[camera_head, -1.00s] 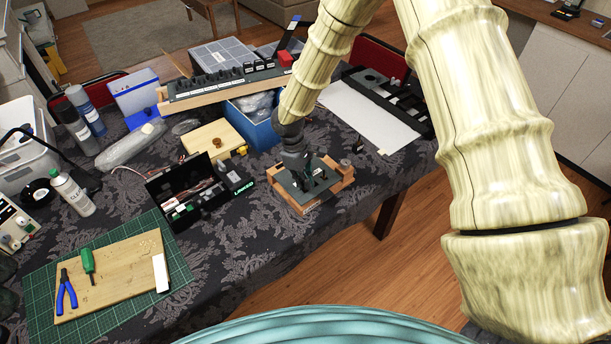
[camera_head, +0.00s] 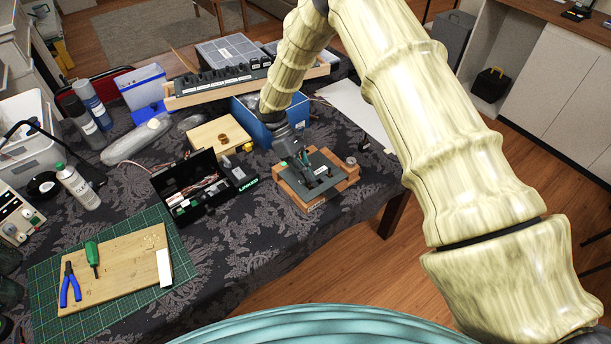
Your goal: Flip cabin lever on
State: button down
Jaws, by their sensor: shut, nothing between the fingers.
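A small dark switch panel (camera_head: 328,183) in a wooden frame lies near the right front edge of the table. Several small levers stand on it, partly hidden by my gripper. They are too small for me to read which one is the cabin lever or how it is set. My gripper (camera_head: 303,164) is shut and empty, pointing down over the upper left part of the panel. I cannot tell whether its tips touch a lever.
An open black case (camera_head: 200,187) stands left of the panel. A wooden box (camera_head: 217,134) and a blue bin (camera_head: 262,128) are behind it. A long switch panel (camera_head: 215,84) lies farther back. A green mat (camera_head: 45,290) with a board and tools lies front left.

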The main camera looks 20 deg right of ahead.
jog(key=c, duration=2.2)
grip_release()
jog(key=shift+s+f, duration=0.1)
jog(key=shift+s, duration=0.1)
jog(key=o, duration=0.6)
jog(key=shift+s, duration=0.1)
jog(key=shift+w+r, duration=0.25)
jog(key=shift+w, duration=0.05)
jog(key=v, duration=1.1)
jog(key=shift+w+a+r, duration=0.15)
jog(key=shift+a+r, duration=0.1)
